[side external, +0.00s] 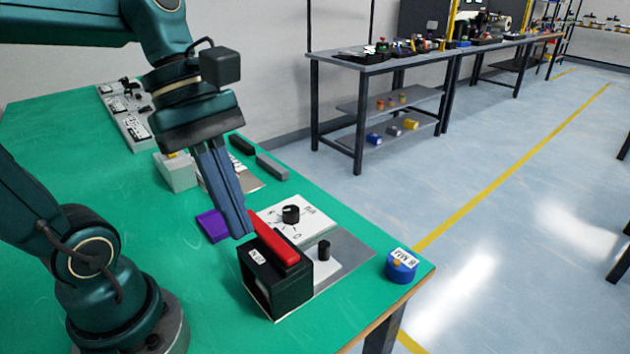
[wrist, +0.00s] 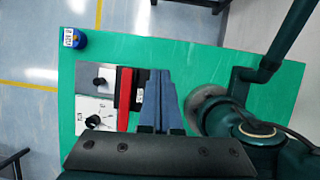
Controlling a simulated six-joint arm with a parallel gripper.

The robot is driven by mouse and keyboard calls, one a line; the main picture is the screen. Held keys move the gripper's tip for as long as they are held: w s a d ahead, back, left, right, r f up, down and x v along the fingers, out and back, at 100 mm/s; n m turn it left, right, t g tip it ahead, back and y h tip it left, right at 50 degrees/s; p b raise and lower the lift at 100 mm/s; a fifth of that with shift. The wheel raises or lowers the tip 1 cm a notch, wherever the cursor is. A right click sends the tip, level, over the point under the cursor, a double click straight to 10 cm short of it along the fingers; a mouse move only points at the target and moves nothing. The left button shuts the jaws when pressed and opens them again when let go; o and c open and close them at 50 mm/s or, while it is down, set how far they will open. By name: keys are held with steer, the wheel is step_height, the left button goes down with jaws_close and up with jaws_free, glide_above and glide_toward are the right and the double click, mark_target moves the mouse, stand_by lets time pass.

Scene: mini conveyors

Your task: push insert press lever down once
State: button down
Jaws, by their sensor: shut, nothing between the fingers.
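The insert press is a black box (side external: 277,290) with a small white label, near the front right corner of the green bench. Its red lever (side external: 273,238) lies along the top and slopes in the side view. In the wrist view the red lever (wrist: 124,98) shows beside the dark press body (wrist: 139,88). My gripper (side external: 241,234) points down with its blue-grey fingers together and empty. Its tips are close beside the lever's left end in the side view; whether they touch it, I cannot tell. In the wrist view the fingers (wrist: 158,88) cover part of the press.
A white panel with a black knob (side external: 291,213) stands behind the press. A purple block (side external: 212,225) lies behind the gripper.

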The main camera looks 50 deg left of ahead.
steer(key=w+a+r+n+t+h, duration=0.1)
steer(key=w+a+n+h, duration=0.3)
steer(key=n, duration=0.7)
steer(key=w+a+r, duration=0.1)
steer(key=w+a, duration=0.1)
steer(key=a, duration=0.1)
steer(key=shift+w, duration=0.15)
glide_toward(277, 240)
steer(key=shift+x, duration=2.3)
steer(key=shift+d, duration=0.15)
steer(key=shift+f, duration=0.25)
